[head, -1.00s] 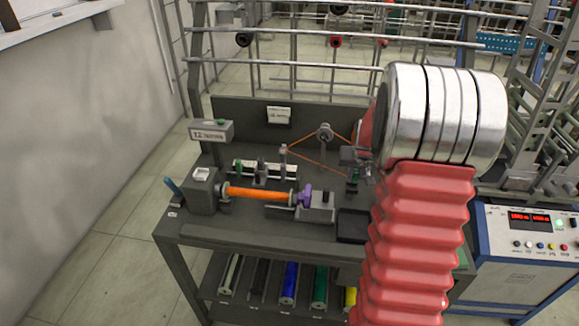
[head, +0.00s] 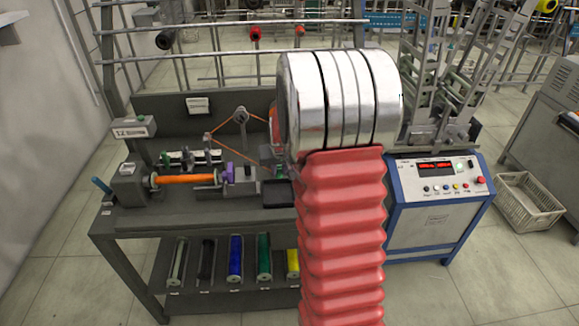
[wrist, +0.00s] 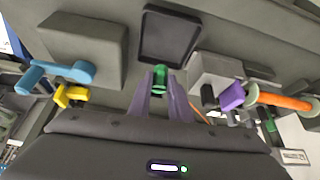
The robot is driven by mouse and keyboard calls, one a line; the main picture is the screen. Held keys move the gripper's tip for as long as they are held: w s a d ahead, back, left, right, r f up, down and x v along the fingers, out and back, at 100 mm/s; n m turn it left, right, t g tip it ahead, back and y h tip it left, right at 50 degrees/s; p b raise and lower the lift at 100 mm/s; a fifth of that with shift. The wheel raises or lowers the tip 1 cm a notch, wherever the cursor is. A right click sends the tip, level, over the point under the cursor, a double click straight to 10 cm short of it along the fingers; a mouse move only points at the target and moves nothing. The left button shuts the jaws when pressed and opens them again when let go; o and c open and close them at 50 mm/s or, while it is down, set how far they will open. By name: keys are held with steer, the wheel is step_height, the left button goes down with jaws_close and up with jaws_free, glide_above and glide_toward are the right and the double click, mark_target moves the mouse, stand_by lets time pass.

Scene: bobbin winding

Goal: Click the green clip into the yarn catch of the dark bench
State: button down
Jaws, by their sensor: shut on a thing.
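My gripper (wrist: 160,82) has purple fingers that are shut on the green clip (wrist: 159,72) in the wrist view. The clip sits between the fingertips, with a black tray (wrist: 149,42) beyond it. In the head view the dark bench (head: 155,221) stands left of my arm, which hides the bench's right end and most of my gripper. I cannot pick out the yarn catch with certainty. The orange bobbin (head: 185,179) lies level in the winder beside a purple chuck (head: 228,173); the bobbin also shows at the right of the wrist view (wrist: 285,102).
A blue lever (wrist: 58,72) and a yellow part (wrist: 70,95) stand left of the fingers, near a grey block (wrist: 82,48). An orange yarn runs on the bench's guides. Coloured spools (head: 235,257) lie on the lower shelf. A blue-framed control box (head: 437,215) stands right of my arm.

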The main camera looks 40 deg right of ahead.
steer(key=a+n+y, duration=0.2)
steer(key=a+n, duration=0.3)
steer(key=a, duration=2.6)
steer(key=shift+w+n+t+y, duration=0.25)
steer(key=shift+n+t+y, duration=0.15)
steer(key=shift+d+f, duration=0.1)
